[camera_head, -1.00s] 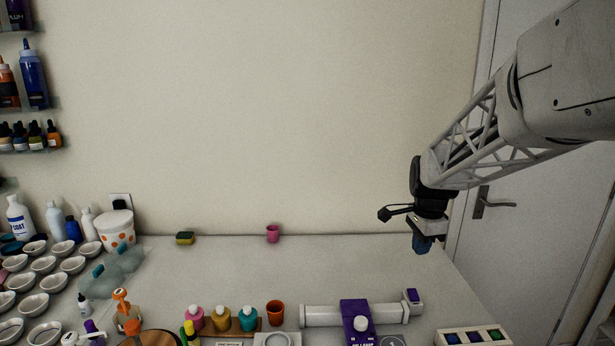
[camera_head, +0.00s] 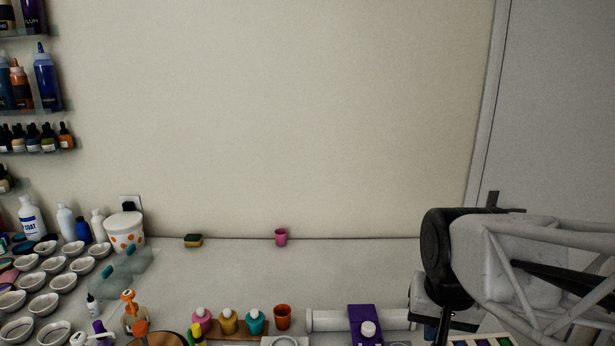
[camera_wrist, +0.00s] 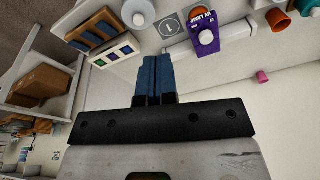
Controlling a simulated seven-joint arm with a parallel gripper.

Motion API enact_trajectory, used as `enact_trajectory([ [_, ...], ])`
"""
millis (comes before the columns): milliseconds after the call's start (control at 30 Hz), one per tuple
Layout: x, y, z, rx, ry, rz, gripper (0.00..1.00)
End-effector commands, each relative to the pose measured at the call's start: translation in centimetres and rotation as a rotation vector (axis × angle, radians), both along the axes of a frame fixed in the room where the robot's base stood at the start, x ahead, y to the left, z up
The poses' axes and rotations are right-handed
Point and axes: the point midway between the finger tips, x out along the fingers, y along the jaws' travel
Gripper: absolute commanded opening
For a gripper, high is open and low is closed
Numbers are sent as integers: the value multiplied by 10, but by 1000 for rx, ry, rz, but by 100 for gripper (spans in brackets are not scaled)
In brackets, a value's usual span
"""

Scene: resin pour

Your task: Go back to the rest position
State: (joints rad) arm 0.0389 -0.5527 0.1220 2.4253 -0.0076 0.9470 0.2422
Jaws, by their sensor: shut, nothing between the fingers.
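My gripper (camera_wrist: 155,80) shows in the wrist view with its two blue fingers together and nothing between them. In the head view my arm is at the lower right, and the gripper's fingers are mostly hidden by it, with only a bit of blue showing low beside the white tube. In the wrist view the fingers stand clear of the table items, near the purple device (camera_wrist: 205,40) and a white tube.
The purple device (camera_head: 365,325) sits on the table front. An orange cup (camera_head: 282,317), a pink cup (camera_head: 281,237) and a sponge (camera_head: 193,240) stand left of my arm. Several white bowls (camera_head: 37,280) crowd the left.

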Motion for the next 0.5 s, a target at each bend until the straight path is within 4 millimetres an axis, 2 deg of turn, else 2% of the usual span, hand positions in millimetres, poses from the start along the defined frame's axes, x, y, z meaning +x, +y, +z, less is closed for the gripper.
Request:
enact_trajectory([
  [33, -13, 3, -2, -9, -8, 50, 0],
  [200, -42, 9, -10, -38, -22, 187, 0],
  [333, -52, 10, -13, -49, -29, 238, 0],
  [500, -55, 11, -14, -52, -29, 254, 0],
])
